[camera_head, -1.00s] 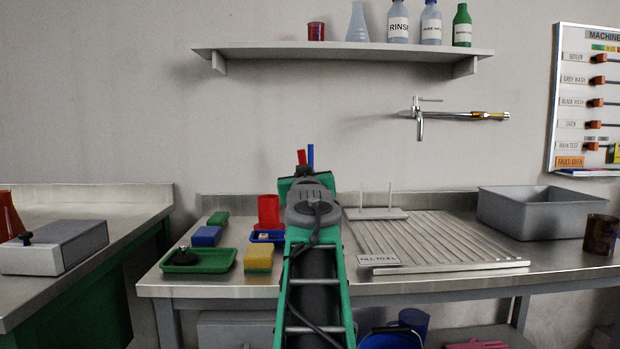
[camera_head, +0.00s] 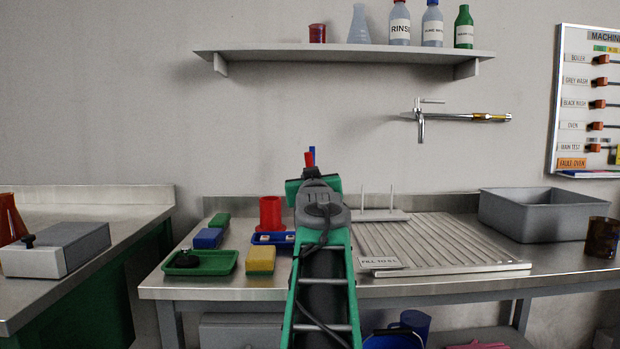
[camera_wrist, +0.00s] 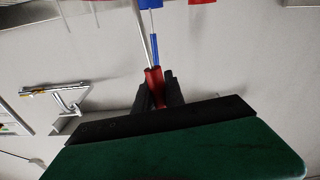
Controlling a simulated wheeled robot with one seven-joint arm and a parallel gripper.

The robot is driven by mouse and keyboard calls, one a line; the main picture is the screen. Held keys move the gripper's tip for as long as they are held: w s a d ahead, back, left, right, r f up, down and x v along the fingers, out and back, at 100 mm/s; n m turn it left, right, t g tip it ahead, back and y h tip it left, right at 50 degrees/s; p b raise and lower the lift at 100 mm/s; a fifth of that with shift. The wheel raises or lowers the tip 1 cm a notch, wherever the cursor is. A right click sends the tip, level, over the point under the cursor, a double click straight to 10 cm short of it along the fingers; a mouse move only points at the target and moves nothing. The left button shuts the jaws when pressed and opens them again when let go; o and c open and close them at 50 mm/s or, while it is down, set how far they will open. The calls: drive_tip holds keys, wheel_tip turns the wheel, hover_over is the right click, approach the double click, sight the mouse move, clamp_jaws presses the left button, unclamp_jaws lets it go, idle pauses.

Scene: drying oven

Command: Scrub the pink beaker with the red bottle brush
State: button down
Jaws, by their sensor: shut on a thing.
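My gripper (camera_wrist: 158,92) is shut on the red handle of the red bottle brush (camera_wrist: 153,76). In the head view, the red brush tip (camera_head: 309,159) and blue brush tip (camera_head: 312,150) show above my gripper (camera_head: 312,178); my arm hides the rest. No clearly pink beaker shows. A small red beaker (camera_head: 317,33) stands on the shelf, and a red cylindrical vessel (camera_head: 270,213) stands on the bench left of my arm.
A green tray (camera_head: 225,266), yellow sponge (camera_head: 261,260), blue block (camera_head: 208,238) and blue tray (camera_head: 285,239) lie left of my arm. A peg rack (camera_head: 380,216), ribbed drainboard (camera_head: 450,245), grey basin (camera_head: 535,218) and brown beaker (camera_head: 601,236) are on the right. A tap (camera_head: 420,120) juts from the wall.

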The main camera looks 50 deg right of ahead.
wheel_tip(320, 180, up, 13)
drive_tip(key=p, duration=0.9)
drive_tip(key=shift+r+p, duration=0.15)
drive_tip(key=shift+p, duration=0.25)
